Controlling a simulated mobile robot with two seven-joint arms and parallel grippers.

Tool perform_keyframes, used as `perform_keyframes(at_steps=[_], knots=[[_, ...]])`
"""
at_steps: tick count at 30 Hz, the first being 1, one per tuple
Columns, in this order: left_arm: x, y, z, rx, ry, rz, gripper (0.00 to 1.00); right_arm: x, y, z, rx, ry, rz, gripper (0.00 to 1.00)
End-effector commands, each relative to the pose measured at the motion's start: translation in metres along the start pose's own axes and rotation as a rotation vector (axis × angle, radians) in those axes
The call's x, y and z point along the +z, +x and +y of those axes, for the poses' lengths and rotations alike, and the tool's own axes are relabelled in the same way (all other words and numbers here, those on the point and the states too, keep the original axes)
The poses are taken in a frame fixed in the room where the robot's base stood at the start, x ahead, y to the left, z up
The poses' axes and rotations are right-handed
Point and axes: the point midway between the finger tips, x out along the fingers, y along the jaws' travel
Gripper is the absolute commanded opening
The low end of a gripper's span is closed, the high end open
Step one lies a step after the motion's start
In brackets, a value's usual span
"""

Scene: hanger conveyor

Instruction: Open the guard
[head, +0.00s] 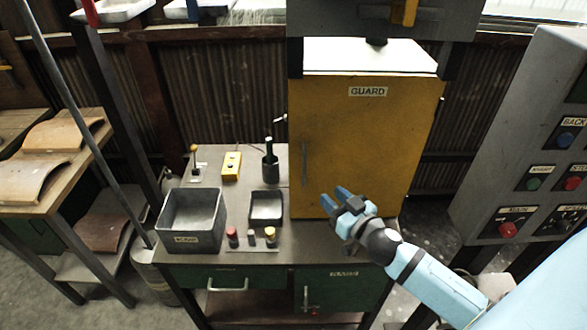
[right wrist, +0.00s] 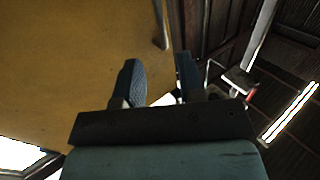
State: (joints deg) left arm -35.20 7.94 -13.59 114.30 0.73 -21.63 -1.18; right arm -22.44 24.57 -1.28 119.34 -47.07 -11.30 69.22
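The guard (head: 365,135) is a yellow-orange panel labelled GUARD on the machine behind the table, and it stands shut. Its thin vertical handle (head: 304,163) is near its left edge. My right gripper (head: 334,194) is in front of the guard's lower part, to the right of and below the handle in the head view. In the right wrist view, the fingers of the right gripper (right wrist: 157,63) are apart with nothing between them. The handle (right wrist: 161,25) shows beyond the fingertips, and the guard (right wrist: 70,60) fills the left. My left gripper is not in view.
A control panel (head: 530,150) with buttons stands at the right.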

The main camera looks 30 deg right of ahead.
Motion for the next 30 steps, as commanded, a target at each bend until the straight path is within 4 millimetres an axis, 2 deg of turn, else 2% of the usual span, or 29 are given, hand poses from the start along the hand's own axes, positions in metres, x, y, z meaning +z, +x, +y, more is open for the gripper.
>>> perform_keyframes(at_steps=[9, 16, 22, 30], knots=[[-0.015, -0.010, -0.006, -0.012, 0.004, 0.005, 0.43, -0.004, 0.064, 0.000, 0.000, -0.003, 0.001, 0.36], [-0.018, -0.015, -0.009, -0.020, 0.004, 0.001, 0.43, -0.003, 0.103, 0.000, 0.000, -0.002, 0.000, 0.36], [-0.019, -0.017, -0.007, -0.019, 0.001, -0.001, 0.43, -0.001, 0.119, 0.000, 0.000, -0.001, -0.002, 0.36], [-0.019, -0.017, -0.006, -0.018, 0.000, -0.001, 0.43, 0.000, 0.121, 0.000, 0.000, -0.001, -0.002, 0.36]])
